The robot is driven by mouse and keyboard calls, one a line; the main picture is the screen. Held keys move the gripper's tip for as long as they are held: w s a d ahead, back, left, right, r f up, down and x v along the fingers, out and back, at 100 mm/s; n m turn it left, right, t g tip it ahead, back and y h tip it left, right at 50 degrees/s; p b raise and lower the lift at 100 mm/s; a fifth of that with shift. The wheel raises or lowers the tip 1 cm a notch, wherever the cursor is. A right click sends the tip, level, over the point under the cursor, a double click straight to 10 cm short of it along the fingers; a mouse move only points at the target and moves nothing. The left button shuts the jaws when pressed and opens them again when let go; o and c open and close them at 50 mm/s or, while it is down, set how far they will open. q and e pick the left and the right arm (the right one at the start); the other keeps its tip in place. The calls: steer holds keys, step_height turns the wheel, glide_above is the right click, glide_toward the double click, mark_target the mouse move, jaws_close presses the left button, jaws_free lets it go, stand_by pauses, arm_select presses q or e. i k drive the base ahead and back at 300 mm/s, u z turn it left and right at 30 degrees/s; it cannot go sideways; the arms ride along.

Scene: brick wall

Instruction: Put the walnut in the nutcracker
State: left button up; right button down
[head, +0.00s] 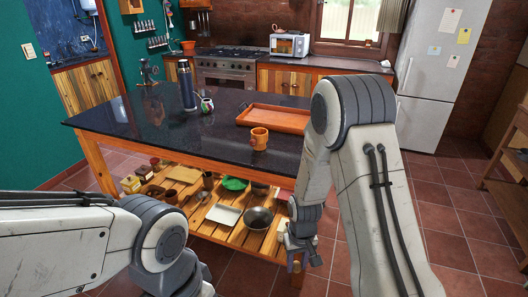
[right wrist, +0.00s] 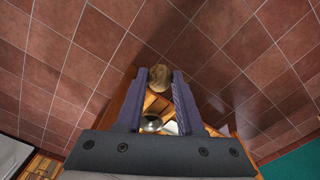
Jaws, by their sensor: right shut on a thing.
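The walnut (right wrist: 159,77), round and brown, is between the fingertips of my right gripper (right wrist: 158,83) in the right wrist view. That gripper is shut on it. In the head view my right gripper (head: 303,258) hangs low beside the near right corner of the island, below the top; the walnut cannot be made out there. A small dark upright device (head: 148,72) at the far left end of the island top may be the nutcracker; it is too small to be sure. It is far from my right gripper. My left arm shows at lower left, but its gripper does not.
The dark island top (head: 165,125) holds a flask (head: 187,86), a small gourd cup (head: 206,104), an orange mug (head: 259,139) and a wooden tray (head: 244,116). The slatted lower shelf holds a dark bowl (head: 258,218) and several other items.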

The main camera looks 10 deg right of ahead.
mark_target(259, 140)
steer(key=u, duration=0.6)
steer(key=i, duration=1.65)
steer(key=z, duration=0.6)
